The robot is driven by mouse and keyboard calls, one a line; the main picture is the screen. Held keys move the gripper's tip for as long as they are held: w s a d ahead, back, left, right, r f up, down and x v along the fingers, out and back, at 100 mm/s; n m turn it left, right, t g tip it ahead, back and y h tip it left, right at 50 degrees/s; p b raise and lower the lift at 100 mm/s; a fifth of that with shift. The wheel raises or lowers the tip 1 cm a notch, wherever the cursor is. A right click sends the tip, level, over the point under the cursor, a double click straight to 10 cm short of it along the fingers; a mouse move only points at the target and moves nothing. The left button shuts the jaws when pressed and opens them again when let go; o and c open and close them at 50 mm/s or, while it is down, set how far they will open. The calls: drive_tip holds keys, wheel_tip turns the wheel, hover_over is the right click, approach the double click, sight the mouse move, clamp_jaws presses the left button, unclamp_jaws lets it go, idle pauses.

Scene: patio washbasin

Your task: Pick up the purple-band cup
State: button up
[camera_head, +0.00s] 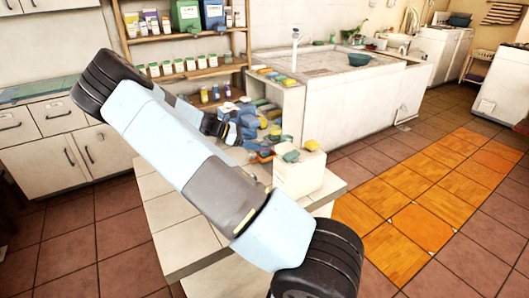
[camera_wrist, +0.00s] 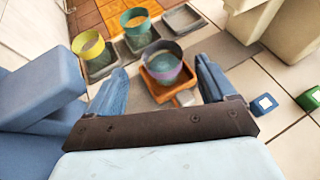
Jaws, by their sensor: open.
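The purple-band cup (camera_wrist: 161,62) shows in the wrist view, dark grey inside with a purple band around it. It stands upright in a small orange square tray (camera_wrist: 155,91). My gripper (camera_wrist: 162,67) is open, with one blue finger at the left and one at the right of the cup in the picture. I see no clear contact, and cannot tell how far the fingertips are from the cup. In the head view my arm covers much of the worktop, and I cannot make out the cup there.
In the wrist view, a yellow-band cup (camera_wrist: 88,45) and a green-band cup (camera_wrist: 135,21) stand in grey trays at the upper left. An empty grey tray (camera_wrist: 183,18) lies behind. A large blue block (camera_wrist: 35,105) is close at left. Small blue (camera_wrist: 263,104) and green (camera_wrist: 311,99) items lie right.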

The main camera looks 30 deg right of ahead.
sight(265, 144)
drive_tip(key=shift+x, duration=2.9)
drive_tip(key=shift+c, duration=0.5)
drive_tip(key=c, duration=1)
drive_tip(key=shift+r, duration=0.1)
